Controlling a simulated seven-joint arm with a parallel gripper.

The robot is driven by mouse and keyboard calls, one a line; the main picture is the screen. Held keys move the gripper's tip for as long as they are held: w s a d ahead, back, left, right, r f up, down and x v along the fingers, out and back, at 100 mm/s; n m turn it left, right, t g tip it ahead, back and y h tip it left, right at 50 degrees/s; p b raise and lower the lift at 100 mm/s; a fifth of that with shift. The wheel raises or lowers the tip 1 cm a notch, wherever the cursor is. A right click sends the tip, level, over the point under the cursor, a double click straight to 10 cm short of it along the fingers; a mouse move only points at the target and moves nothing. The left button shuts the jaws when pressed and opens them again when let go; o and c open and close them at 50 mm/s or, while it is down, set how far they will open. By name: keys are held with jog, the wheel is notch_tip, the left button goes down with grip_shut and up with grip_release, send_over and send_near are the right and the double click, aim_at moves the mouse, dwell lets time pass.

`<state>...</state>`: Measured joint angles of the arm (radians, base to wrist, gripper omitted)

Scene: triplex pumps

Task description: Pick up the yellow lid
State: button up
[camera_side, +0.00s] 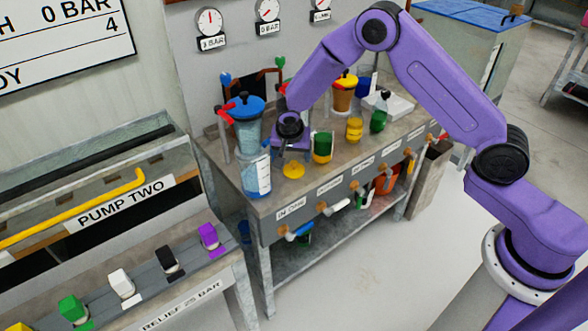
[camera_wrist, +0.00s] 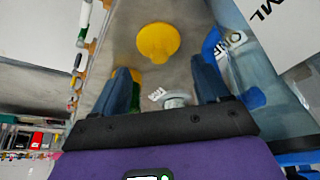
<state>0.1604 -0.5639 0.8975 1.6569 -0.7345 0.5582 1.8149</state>
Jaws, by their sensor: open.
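The yellow lid (camera_side: 293,170) lies on the bench top near its front edge, beside the clear beaker. In the wrist view the lid (camera_wrist: 158,42) shows as a round yellow disc beyond my fingertips, roughly midway between them sideways. My gripper (camera_wrist: 163,75) is open and empty, with its two blue fingers apart. In the side view my gripper (camera_side: 282,157) hangs just behind and to the left of the lid; its fingers are small and partly hidden there. I cannot tell its exact height above the bench.
A beaker with blue markings (camera_side: 257,177) and a blue-lidded vessel (camera_side: 247,135) stand close on the left. A green container (camera_side: 322,147), a yellow jar (camera_side: 354,129) and a green bottle (camera_side: 379,113) stand to the right. Valves line the bench's front edge.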

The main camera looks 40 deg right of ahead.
aim_at(294, 162)
jog(key=shift+x, duration=3)
jog(key=shift+d, duration=0.1)
jog(key=c, duration=0.7)
